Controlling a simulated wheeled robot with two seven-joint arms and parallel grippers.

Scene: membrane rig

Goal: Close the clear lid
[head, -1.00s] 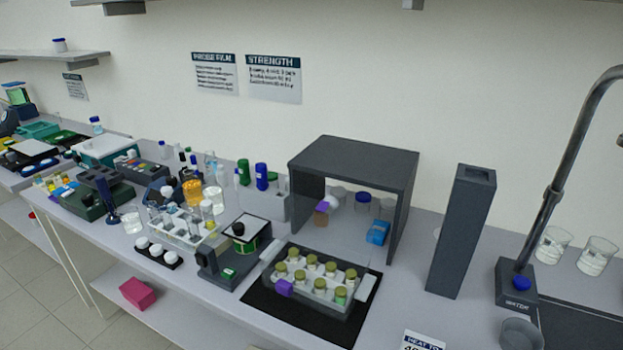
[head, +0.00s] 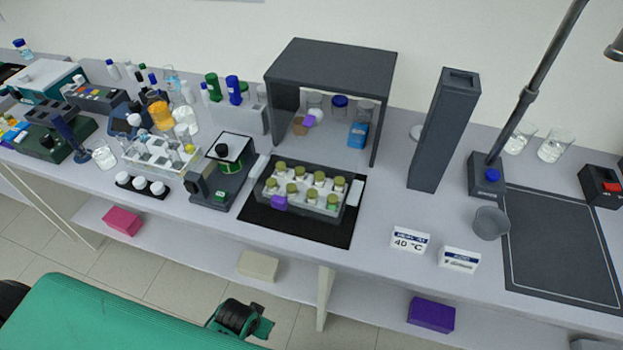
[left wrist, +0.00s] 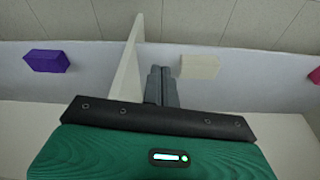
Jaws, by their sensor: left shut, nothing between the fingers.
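A dark tray (head: 306,212) on a black mat (head: 262,225) holds several vials with olive caps in a pale rack. Pale handles stand at its left and right ends. The clear lid (head: 320,158) is very faint; it seems to stand raised at the tray's rear, leaving the vials uncovered, but its exact angle cannot be told. My right gripper is not in view.
A dark open-fronted hood (head: 333,63) stands behind the tray. A dark column (head: 444,130) stands to its right and a small instrument (head: 225,170) to its left. Two small signs (head: 410,240) stand near the front edge. Bare bench lies right of the mat.

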